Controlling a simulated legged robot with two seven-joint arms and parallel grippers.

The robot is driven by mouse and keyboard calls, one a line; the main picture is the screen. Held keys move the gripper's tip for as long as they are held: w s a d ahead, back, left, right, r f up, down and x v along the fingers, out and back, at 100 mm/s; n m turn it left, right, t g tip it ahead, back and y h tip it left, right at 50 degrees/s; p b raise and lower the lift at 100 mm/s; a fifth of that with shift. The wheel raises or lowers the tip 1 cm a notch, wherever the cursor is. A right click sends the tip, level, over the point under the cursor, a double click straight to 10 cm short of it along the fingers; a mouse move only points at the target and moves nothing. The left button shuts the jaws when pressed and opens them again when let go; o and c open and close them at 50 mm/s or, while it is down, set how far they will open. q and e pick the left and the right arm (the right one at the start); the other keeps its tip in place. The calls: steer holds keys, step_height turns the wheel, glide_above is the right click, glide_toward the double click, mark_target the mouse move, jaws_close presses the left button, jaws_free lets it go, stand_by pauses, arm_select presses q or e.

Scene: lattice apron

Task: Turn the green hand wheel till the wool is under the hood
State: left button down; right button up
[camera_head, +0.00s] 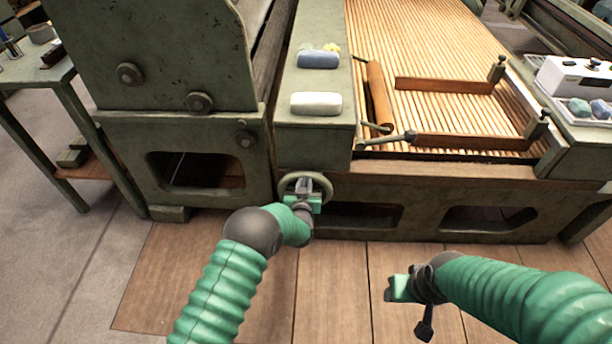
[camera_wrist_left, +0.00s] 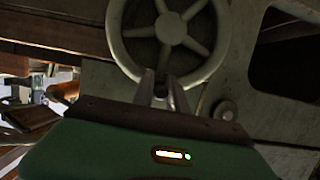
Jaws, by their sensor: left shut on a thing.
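The green hand wheel (camera_head: 283,186) is on the front of the machine, low and left of centre in the head view. Its spokes and rim fill the top of the left wrist view (camera_wrist_left: 171,29). My left gripper (camera_head: 304,188) is at the wheel, its fingers (camera_wrist_left: 160,88) shut on the lower rim. The slatted lattice apron (camera_head: 428,45) lies at the upper right. A large green housing (camera_head: 165,55), possibly the hood, stands left of it. I cannot make out the wool. My right gripper (camera_head: 392,291) hangs over the floor; its finger gap is unclear.
A blue-grey block (camera_head: 318,59), a white block (camera_head: 316,103) and a small yellow thing (camera_head: 332,48) lie on the ledge above the wheel. Wooden bars (camera_head: 445,86) lie across the apron. A side table (camera_head: 45,75) stands at left. The wooden floor (camera_head: 335,285) in front is clear.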

mark_target(317, 180)
arm_select(q)
steer(key=shift+f, duration=0.1)
steer(key=d, duration=0.1)
steer(key=d+b, duration=0.1)
steer(key=shift+d+f, duration=0.3)
steer(key=shift+d, duration=0.1)
steer(key=shift+d+b, duration=0.3)
steer(key=shift+d, duration=0.1)
steer(key=shift+w+d+r, duration=0.1)
steer(key=shift+d, duration=0.05)
